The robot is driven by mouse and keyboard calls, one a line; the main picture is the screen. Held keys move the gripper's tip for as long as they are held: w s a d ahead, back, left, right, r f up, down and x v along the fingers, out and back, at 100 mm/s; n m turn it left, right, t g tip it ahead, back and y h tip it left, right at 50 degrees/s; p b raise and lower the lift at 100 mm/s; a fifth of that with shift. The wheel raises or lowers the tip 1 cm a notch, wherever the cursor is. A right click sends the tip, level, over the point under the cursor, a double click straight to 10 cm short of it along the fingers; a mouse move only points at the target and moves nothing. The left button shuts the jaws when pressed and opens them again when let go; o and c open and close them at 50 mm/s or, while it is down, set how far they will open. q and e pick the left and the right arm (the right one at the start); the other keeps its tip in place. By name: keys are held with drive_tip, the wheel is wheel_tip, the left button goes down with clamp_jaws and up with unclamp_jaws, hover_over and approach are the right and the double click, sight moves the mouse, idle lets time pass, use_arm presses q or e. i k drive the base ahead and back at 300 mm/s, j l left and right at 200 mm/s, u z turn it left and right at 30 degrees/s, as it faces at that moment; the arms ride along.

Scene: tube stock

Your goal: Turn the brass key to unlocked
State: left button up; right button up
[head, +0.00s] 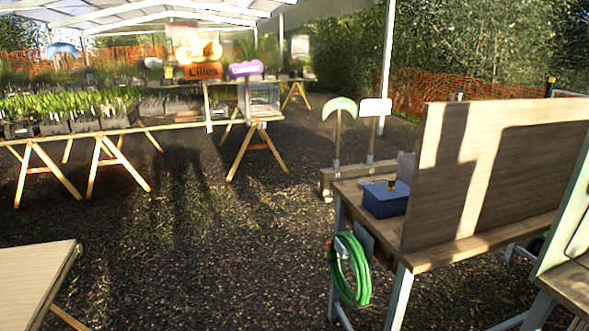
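A blue box (386,199) sits on the left end of the wooden workbench (455,252) at the right. A small dark and yellowish piece (391,186) shows at its top. It is too small to tell whether it is the brass key or a lock, or which way it is turned. I cannot make out a brass key anywhere else. Neither of my grippers is in view.
An upright wooden panel (500,175) stands on the workbench and hides what is behind it. A green hose (350,270) hangs from its left end. A table corner (35,285) is at lower left. Plant tables stand at the back left. The gravel floor (200,240) between is clear.

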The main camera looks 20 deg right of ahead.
sight(391, 183)
drive_tip(key=i, duration=1.7)
drive_tip(key=i+l, duration=0.15)
drive_tip(key=i, duration=1.5)
drive_tip(key=i+z, duration=0.4)
drive_tip(key=i, duration=0.15)
drive_tip(key=i+j+z, duration=0.1)
drive_tip(key=i+z, duration=0.25)
drive_tip(key=i, duration=0.2)
drive_tip(key=i+j+z, duration=0.25)
drive_tip(key=i+z, duration=0.15)
drive_tip(key=i+l+z, duration=0.1)
drive_tip(key=i+z, duration=0.2)
drive_tip(key=z, duration=0.15)
drive_tip(key=i+z, duration=0.3)
drive_tip(key=z, duration=0.2)
drive_tip(key=i+j+z, duration=0.15)
drive_tip(key=i+z, duration=0.15)
drive_tip(key=z, duration=0.15)
drive_tip(key=i+j+z, duration=0.25)
drive_tip(key=z, duration=0.25)
drive_tip(key=i+j+z, duration=0.9)
drive_tip(key=k+z, duration=0.2)
drive_tip(key=z, duration=1.4)
